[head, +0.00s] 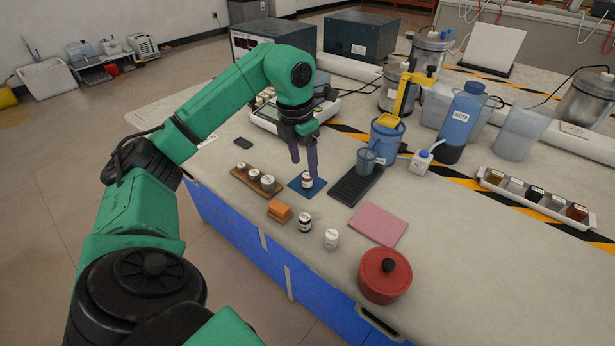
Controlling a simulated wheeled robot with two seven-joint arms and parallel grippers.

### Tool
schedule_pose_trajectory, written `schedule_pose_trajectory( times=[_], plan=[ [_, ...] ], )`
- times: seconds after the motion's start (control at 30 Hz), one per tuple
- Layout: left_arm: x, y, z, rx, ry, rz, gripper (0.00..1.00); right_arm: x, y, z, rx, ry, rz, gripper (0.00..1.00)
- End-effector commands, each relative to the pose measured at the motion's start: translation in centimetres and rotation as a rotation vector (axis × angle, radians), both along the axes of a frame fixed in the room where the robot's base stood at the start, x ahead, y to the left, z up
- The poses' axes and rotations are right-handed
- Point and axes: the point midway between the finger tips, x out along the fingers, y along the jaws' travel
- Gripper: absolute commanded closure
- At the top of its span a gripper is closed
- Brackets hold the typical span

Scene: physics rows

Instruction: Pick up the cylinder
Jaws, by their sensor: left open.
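A small cylinder (307,183) with a white top and a dark reddish label stands upright on a blue square mat (294,185). My left gripper (305,168) is open, its dark fingers pointing down just above and around the top of this cylinder. I cannot tell whether a finger touches it. Two more small cylinders stand nearer the front edge: a dark-banded one (305,223) and a white one (331,239). My right gripper is out of view.
An orange block (280,211), a pink pad (378,224), a red lidded pot (385,278) and a dark tray (356,186) stand nearby. A scale (265,121) is behind the gripper.

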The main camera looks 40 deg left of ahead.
Motion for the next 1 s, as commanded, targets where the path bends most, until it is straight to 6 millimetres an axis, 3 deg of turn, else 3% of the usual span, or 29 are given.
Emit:
schedule_pose_trajectory(
  times=[0.3, 0.57, 0.73, 1.0],
  plan=[
    [0.8, -0.2, -5.1, -0.001, 0.001, -0.001, 0.33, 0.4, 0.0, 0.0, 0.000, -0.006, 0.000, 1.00],
    [1.0, -0.2, -5.7, 0.000, -0.002, -0.001, 0.33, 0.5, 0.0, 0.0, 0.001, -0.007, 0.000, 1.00],
    [1.0, -0.2, -5.7, 0.000, -0.002, -0.001, 0.98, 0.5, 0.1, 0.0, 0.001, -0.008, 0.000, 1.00],
    [1.0, -0.2, -5.7, 0.000, -0.003, -0.001, 1.00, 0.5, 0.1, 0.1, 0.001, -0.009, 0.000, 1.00]
  ],
)
